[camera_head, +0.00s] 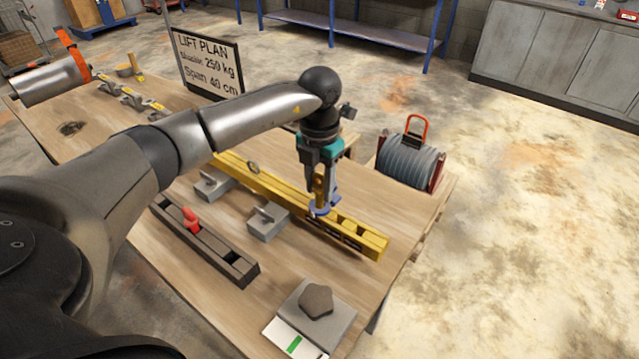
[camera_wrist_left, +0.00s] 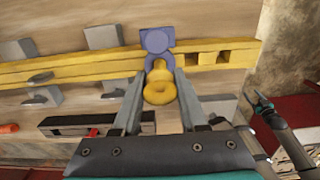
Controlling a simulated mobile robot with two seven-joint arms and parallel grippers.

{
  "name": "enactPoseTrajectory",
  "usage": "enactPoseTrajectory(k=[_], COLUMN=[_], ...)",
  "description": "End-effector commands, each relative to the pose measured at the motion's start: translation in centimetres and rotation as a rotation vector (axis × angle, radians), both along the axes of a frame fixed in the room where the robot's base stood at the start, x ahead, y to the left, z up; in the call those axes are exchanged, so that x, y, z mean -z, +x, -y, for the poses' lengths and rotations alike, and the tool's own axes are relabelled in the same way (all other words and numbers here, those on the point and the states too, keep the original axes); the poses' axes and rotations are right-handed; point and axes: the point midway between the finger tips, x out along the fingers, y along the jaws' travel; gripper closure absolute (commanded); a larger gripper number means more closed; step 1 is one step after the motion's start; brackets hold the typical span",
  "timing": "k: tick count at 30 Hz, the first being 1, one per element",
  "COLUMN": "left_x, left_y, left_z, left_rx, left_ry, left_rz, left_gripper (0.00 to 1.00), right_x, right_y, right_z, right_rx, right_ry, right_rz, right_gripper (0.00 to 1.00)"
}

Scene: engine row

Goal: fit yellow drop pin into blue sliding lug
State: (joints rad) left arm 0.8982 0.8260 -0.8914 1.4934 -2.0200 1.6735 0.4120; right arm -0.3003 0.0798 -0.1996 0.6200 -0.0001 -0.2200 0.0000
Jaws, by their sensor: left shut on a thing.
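The yellow drop pin (camera_head: 319,184) is upright in the jaws of my left gripper (camera_head: 322,190). The gripper is shut on it, and its ring head (camera_wrist_left: 159,88) shows between the fingers in the left wrist view. The blue sliding lug (camera_head: 322,208) sits on the yellow beam (camera_head: 362,236), right under the pin. In the left wrist view the lug (camera_wrist_left: 157,40) lies just beyond the pin's shank. I cannot tell whether the pin's tip is in the lug.
Grey blocks (camera_head: 266,222) stand beside the beam. A dark slotted bar (camera_head: 212,244) with a red piece (camera_head: 190,218) lies nearer. A cable reel (camera_head: 408,162) is behind right, a sign (camera_head: 208,62) behind left. A grey plate (camera_head: 330,325) bears a brown lump (camera_head: 316,300).

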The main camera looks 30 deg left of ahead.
Motion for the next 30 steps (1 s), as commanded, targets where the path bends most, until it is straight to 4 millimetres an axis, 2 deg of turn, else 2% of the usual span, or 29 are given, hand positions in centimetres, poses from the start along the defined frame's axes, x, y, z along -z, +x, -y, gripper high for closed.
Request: enactPoseTrajectory(k=[30], left_x=[2.6], left_y=[0.0], left_z=[0.0], left_rx=[0.0], left_ry=[0.0], left_rz=[0.0], left_gripper=[1.0], right_x=[1.8], right_y=[0.0], right_z=[-0.1], right_rx=[-0.001], right_ry=[0.001], right_rz=[0.0], right_gripper=[0.34])
